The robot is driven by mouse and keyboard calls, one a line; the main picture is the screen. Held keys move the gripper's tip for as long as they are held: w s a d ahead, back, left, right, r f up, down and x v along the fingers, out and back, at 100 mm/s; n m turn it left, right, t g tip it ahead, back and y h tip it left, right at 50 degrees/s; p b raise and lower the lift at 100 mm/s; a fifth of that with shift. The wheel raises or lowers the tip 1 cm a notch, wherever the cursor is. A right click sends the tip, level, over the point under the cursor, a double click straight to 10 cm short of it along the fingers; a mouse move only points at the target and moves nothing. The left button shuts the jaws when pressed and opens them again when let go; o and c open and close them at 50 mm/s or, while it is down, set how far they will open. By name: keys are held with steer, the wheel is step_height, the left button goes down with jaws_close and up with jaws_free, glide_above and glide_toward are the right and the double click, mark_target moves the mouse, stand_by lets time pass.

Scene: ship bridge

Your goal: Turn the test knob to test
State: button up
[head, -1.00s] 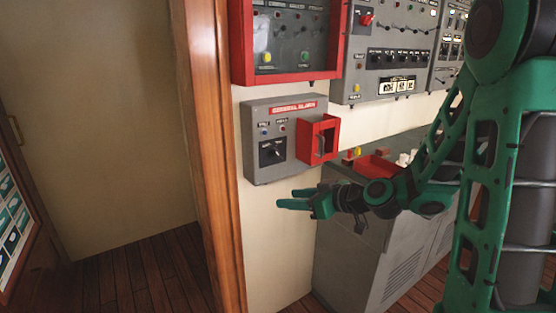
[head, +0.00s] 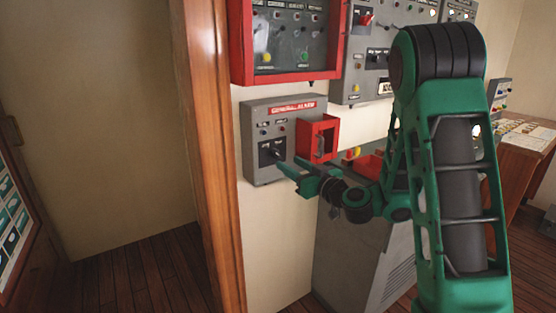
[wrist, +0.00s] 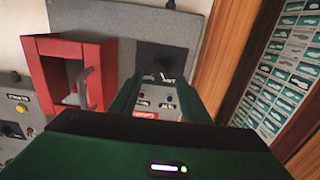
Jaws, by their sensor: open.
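The grey general alarm box (head: 254,172) is on the wall in the head view. Its black knob (head: 271,150) sits on a dark plate at the lower left of its face. In the wrist view the box appears turned over, and the knob (wrist: 156,70) shows on its dark plate between and beyond my fingers. My gripper (head: 289,176) is in front of the box, just below and right of the knob. In the wrist view my gripper (wrist: 160,96) is open with nothing between its fingers. I cannot tell whether a fingertip touches the box.
A red open-fronted guard (head: 325,128) juts out right of the knob; it also shows in the wrist view (wrist: 70,47) with a handle inside. A red-framed panel (head: 240,50) hangs above. A grey cabinet (head: 345,250) stands below right. A wooden door frame (head: 212,150) is left.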

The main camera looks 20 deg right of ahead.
mark_target(279, 157)
steer(key=x, duration=0.7)
steer(key=shift+w+a, duration=0.1)
steer(key=shift+w, duration=0.2)
steer(key=shift+c, duration=0.4)
